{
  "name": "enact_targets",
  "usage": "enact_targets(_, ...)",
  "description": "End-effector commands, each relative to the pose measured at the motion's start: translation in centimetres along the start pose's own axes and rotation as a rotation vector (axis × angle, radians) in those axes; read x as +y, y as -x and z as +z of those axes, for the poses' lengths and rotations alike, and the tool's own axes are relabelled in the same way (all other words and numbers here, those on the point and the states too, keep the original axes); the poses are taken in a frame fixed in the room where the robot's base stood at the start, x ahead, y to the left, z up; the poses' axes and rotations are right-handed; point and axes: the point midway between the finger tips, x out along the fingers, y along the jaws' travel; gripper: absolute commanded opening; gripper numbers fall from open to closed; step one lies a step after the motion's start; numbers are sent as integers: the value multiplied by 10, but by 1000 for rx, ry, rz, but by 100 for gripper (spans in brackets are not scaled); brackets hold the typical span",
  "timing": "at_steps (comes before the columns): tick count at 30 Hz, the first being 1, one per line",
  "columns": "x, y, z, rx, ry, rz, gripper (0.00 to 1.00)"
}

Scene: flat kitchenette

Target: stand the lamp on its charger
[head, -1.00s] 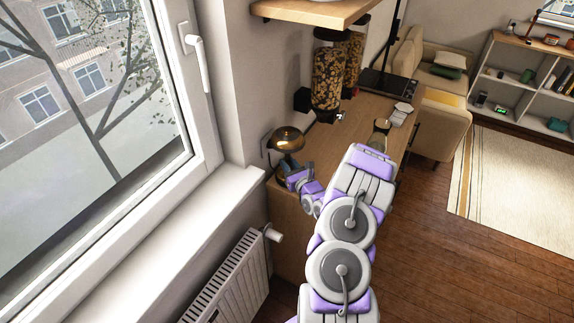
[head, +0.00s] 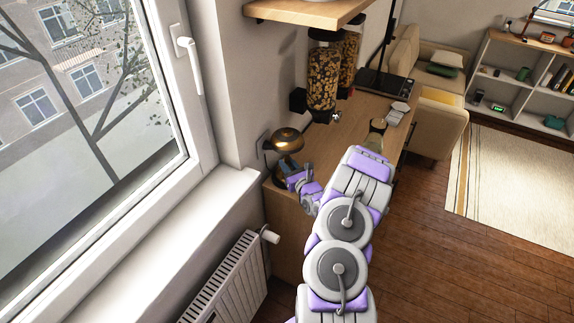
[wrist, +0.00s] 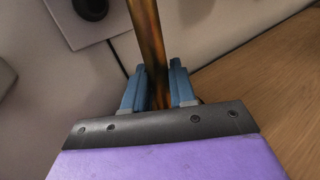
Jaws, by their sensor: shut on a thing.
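The lamp has a shiny brass dome shade (head: 286,140), seen in the head view over the near left end of the wooden counter. Its brass stem (wrist: 147,35) rises between the fingers in the wrist view and looks slightly tilted there. My gripper (head: 285,170) is shut on the stem below the shade, with a blue finger on each side (wrist: 158,82). The lamp's foot is hidden behind the gripper, so I cannot tell what is under it. I cannot make out the charger in either view.
The wooden counter (head: 345,142) runs away from me along the wall. Grain dispensers (head: 323,78) stand farther back below a wooden shelf (head: 310,12). A wall plate with a black round part (wrist: 90,8) is close to the stem. The window sill (head: 190,215) and radiator (head: 228,285) are left.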

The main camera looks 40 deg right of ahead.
Motion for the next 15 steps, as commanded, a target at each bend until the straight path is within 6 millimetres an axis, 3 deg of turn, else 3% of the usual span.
enact_targets(15,3,0,10,-2,3,2,0)
